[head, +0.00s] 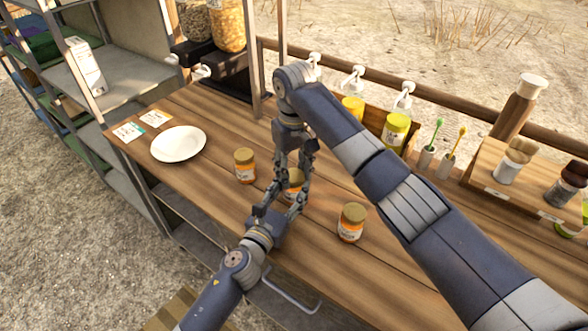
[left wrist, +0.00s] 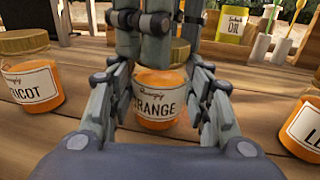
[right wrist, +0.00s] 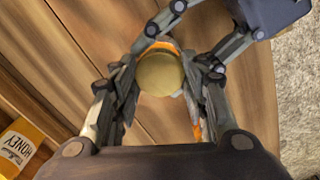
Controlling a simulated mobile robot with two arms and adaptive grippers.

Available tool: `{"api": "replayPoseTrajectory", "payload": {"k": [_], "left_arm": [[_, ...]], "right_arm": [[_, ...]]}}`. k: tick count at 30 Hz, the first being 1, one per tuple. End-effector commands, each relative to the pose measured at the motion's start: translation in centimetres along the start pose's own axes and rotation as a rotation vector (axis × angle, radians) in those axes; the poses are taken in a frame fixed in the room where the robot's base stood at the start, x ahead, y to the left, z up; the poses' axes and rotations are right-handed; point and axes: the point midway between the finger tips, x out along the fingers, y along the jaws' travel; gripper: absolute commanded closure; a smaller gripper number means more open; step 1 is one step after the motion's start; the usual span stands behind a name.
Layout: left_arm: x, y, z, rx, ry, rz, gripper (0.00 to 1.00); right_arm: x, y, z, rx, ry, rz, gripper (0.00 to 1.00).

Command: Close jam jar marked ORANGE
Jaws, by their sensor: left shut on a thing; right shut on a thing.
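The orange jam jar (left wrist: 158,100), its label reading "RANGE" between the fingers, stands upright on the wooden counter. It is mostly hidden by my grippers in the head view (head: 295,182). My left gripper (head: 282,196) is shut around the jar's body from the near side. My right gripper (head: 292,172) points down from above and is shut on the gold lid (right wrist: 160,73). The lid sits on top of the jar; whether it is fully tight I cannot tell.
A jar marked "RICOT" (left wrist: 30,85) stands to the left, and a jar marked "LE" (left wrist: 305,125) to the right. A white plate (head: 178,144) lies at the left.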

Motion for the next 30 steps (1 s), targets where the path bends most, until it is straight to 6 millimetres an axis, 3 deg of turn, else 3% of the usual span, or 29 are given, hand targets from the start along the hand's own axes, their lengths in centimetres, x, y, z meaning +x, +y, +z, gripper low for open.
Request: {"api": "replayPoseTrajectory", "payload": {"k": [4,5,7,8,20,30], "left_arm": [[0.0,0.0,-0.1,0.001,0.001,0.0,1.0],[0.0,0.0,-0.1,0.001,0.001,0.0,1.0],[0.0,0.0,-0.1,0.001,0.001,0.0,1.0],[0.0,0.0,-0.1,0.001,0.001,0.0,1.0],[0.0,0.0,-0.1,0.001,0.001,0.0,1.0],[0.0,0.0,-0.1,0.001,0.001,0.0,1.0]], "right_arm": [[0.0,0.0,0.0,-0.003,0.0,-0.001,0.88],[0.0,0.0,0.0,-0.003,0.0,-0.001,0.57],[0.0,0.0,0.0,-0.004,0.0,-0.001,0.41],[0.0,0.0,0.0,-0.004,0.0,-0.001,0.39],[-0.5,0.0,0.0,-0.005,0.001,0.0,0.39],[-4.4,0.0,-0.1,-0.005,0.002,-0.001,0.39]]}}
